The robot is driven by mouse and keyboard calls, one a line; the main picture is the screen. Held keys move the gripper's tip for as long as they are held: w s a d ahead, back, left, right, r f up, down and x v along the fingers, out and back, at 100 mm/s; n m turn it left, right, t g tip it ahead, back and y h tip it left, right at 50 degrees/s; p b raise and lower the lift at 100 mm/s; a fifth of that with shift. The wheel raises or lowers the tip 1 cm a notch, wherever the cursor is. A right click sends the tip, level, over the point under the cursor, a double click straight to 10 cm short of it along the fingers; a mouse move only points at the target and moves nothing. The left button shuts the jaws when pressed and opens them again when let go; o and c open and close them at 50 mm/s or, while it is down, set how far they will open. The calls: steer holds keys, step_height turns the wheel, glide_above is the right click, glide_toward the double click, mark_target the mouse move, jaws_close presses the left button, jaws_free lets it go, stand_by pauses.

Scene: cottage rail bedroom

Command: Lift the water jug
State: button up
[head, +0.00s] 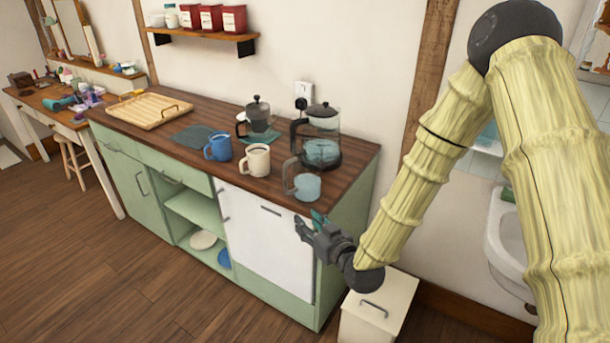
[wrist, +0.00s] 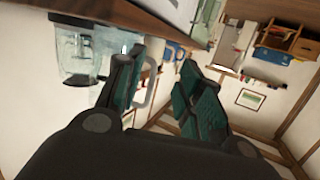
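The water jug (head: 307,186) is a clear, blue-tinted vessel with a grey handle on its left side. It stands upright at the front right corner of the wooden counter. My gripper (head: 309,223) is just in front of and below the counter edge near the jug, apart from it in the head view. In the wrist view my gripper (wrist: 160,88) is open, with two teal-padded fingers spread. A pale curved handle (wrist: 151,88), apparently the jug's, shows beyond the left finger, which hides part of it. Nothing is held.
A glass kettle (head: 322,122) stands behind the jug, with a French press (head: 258,118) farther left. A cream mug (head: 257,161) and blue mug (head: 217,147) stand left of the jug. A tray (head: 143,110) lies at the far left. A white bin (head: 378,310) stands below my gripper.

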steer(key=t+y, duration=0.1)
steer(key=t, duration=0.1)
glide_toward(286, 177)
steer(key=shift+n, duration=0.4)
steer(key=p+x, duration=0.1)
steer(key=x, duration=0.3)
steer(key=shift+w+a, duration=0.2)
steer(key=shift+w, duration=0.05)
steer(key=shift+p+x, duration=1.4)
steer(key=shift+x, duration=1.7)
steer(key=shift+d+f, duration=0.1)
steer(key=shift+f, duration=0.05)
jaws_close()
